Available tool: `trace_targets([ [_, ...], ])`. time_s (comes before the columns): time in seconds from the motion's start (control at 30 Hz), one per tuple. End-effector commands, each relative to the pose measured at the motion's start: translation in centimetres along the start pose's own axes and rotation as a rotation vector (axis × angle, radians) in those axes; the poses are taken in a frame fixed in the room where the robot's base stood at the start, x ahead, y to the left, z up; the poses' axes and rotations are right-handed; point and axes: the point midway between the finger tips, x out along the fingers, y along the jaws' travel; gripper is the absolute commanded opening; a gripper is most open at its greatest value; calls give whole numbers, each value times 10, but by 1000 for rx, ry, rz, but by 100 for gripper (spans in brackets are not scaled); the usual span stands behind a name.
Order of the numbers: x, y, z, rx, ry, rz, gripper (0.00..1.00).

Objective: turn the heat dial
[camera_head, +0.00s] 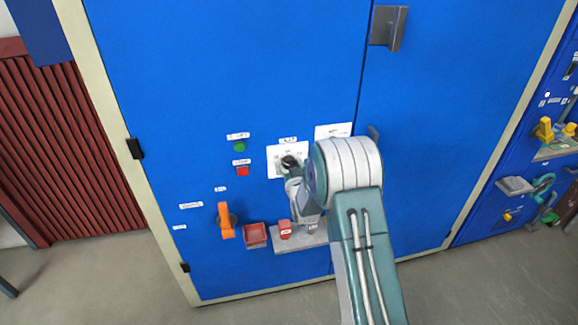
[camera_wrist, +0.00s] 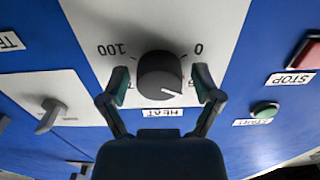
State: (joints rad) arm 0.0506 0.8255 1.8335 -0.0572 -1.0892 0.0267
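The black round heat dial (camera_wrist: 160,75) sits on a white plate on the blue cabinet. The wrist view shows it upside down, with "100" at left, "0" at right and the "HEAT" label below. Its white pointer mark points to the lower right in that view. My gripper (camera_wrist: 163,84) is open, with one finger on each side of the dial. A small gap shows between each fingertip and the dial. In the head view, my gripper (camera_head: 289,167) is at the white dial plate (camera_head: 273,164), and my arm hides part of the panel.
Left of the dial are a green button (camera_head: 239,147) and a red button (camera_head: 243,171). Below are an orange handle (camera_head: 226,221), a red tray (camera_head: 255,235) and a shelf with a red block (camera_head: 285,229). A lever (camera_wrist: 50,115) on a white plate is beside the dial.

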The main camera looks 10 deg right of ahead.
Motion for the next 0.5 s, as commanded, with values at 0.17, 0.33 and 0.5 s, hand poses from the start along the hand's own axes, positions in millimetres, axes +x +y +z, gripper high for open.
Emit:
trace_targets([
  [0.17,0,0,0,0,0,0,10],
  [0.33,0,0,0,-3,1,-1,10],
  [0.5,1,0,0,-32,2,-1,10],
])
